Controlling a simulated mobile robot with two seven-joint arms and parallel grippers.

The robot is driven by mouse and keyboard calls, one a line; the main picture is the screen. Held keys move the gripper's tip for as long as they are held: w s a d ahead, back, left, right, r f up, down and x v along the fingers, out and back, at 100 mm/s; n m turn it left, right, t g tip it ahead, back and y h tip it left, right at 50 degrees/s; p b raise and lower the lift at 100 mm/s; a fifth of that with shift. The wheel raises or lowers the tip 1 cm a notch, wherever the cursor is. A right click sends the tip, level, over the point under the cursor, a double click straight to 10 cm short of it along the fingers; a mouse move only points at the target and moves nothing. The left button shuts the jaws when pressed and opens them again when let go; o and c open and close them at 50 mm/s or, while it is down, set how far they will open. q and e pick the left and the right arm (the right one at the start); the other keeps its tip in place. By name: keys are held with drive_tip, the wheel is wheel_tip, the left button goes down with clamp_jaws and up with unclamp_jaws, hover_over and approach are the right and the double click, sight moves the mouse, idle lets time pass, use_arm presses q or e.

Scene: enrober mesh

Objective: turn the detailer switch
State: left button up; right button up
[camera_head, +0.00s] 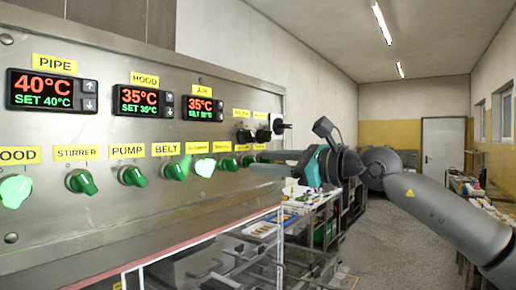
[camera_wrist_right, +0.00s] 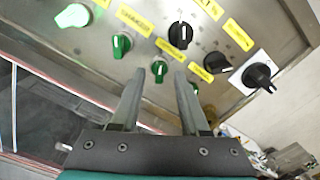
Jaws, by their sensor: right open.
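A row of green rotary switches runs along the lower part of the steel panel (camera_head: 150,215), each under a yellow label. The label that could read DETAILER is too small to make out. My right gripper (camera_head: 256,161) reaches in from the right at the far end of this row, open and empty. In the right wrist view, a small green switch (camera_wrist_right: 160,68) with a white mark shows between the two open fingertips, its yellow label (camera_wrist_right: 168,50) just above it. Contact cannot be told. Another green switch (camera_wrist_right: 121,45) sits left of the fingers. My left gripper is not in view.
Black knobs (camera_wrist_right: 180,34) sit above the green row, and a larger black switch on a white plate (camera_wrist_right: 258,76) is to the right. Temperature displays (camera_head: 45,91) are higher up. A glass-topped guard with a red edge (camera_head: 160,250) runs below the panel.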

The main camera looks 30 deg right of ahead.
drive_tip(key=shift+p+x, duration=0.45)
drive_tip(key=shift+x, duration=0.85)
drive_tip(key=shift+c, duration=0.3)
clamp_jaws()
